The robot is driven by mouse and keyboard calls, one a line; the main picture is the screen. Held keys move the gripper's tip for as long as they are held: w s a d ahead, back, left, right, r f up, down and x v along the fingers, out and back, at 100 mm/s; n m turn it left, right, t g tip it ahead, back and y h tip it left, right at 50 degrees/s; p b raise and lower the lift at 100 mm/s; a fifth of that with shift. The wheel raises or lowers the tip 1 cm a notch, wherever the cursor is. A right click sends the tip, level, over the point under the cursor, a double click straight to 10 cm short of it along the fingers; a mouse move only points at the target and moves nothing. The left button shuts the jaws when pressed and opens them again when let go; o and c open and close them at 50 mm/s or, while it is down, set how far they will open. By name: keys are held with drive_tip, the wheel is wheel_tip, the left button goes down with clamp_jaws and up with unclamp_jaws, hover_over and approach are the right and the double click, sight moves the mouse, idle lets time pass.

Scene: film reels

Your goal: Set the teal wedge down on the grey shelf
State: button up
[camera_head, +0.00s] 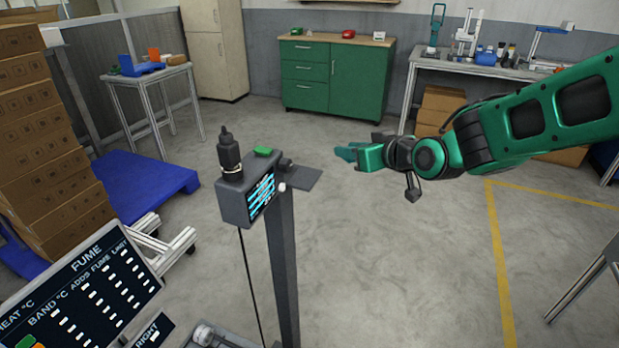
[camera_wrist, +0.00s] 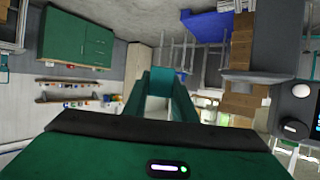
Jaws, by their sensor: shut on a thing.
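My gripper (camera_head: 364,155) is at the end of the green arm, raised above the floor in the middle of the head view. It is shut on the teal wedge (camera_head: 345,153), which sticks out at its left tip. The wedge and the gripper are close in colour, so their border is hard to make out. In the wrist view the wedge (camera_wrist: 163,78) shows at the far end of the gripper. The grey shelf (camera_head: 303,179) is a small flat plate on the side of a dark post. It is bare, and left of and lower in the picture than the wedge, apart from it.
A grey box with a lit screen (camera_head: 246,196), a dark knob and a green button tops the post (camera_head: 281,260) beside the shelf. A green cabinet (camera_head: 335,78), a workbench (camera_head: 470,67) and stacked cartons (camera_head: 45,130) stand farther off. Floor right of the post is clear.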

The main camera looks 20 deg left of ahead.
sight(308, 179)
drive_tip(key=s+a+r+n+g+y, duration=0.2)
drive_tip(key=s+a+r+n+g, duration=0.1)
drive_tip(key=s+a+r, duration=0.55)
drive_tip(key=f, duration=0.2)
drive_tip(key=s+d+f, duration=0.1)
drive_tip(key=f, duration=0.2)
drive_tip(key=s+f, duration=0.1)
drive_tip(key=f, duration=0.2)
drive_tip(key=shift+s+d+f, duration=0.2)
drive_tip(key=shift+f, duration=0.05)
drive_tip(key=o, duration=1)
